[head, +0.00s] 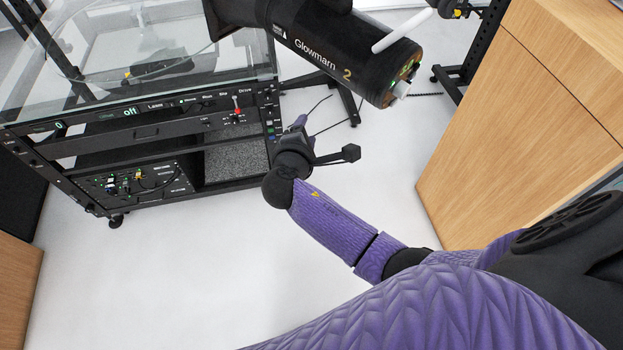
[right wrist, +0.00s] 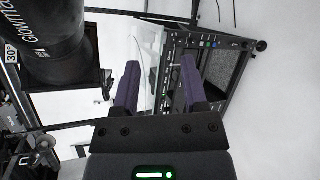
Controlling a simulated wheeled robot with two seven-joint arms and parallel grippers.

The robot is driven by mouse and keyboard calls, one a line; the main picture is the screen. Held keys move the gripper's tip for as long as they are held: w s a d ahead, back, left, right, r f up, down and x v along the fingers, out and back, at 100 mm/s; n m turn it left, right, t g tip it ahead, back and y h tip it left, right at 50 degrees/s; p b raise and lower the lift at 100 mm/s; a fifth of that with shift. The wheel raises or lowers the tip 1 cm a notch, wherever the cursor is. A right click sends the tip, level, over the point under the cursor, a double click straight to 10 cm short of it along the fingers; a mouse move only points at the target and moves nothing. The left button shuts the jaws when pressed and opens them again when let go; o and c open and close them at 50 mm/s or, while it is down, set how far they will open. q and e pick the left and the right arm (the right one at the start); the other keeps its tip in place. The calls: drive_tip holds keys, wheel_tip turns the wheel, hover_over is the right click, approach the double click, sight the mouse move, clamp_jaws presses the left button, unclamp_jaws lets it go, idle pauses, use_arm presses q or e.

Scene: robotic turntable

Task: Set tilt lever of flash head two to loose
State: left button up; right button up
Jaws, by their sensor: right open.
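Flash head two (head: 318,42) is a black cylinder marked "Glowmarn 2" at the top of the head view. A white rod (head: 403,31) shows by its rear end; I cannot tell whether it is the tilt lever. In the right wrist view a flash head (right wrist: 45,42) fills the upper left, with a "30°" mark at the edge. My right gripper (head: 301,121) is below the flash head in the head view, apart from it. The right wrist view shows its purple fingers (right wrist: 160,75) spread and empty. My left gripper is not in view.
A black equipment cart (head: 145,117) with a glass top (head: 195,62), a lit panel and a red-tipped switch stands left of my right gripper. A wooden cabinet (head: 535,120) stands at the right. The white floor (head: 180,265) between is mostly clear.

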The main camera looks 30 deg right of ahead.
drive_tip(key=s+f+g+y+b, duration=0.1)
drive_tip(key=s+f+y, duration=0.1)
drive_tip(key=f, duration=0.9)
drive_tip(key=shift+s+a+f+g+y, duration=0.2)
drive_tip(key=shift+s+g+y, duration=0.15)
drive_tip(key=shift+s, duration=0.35)
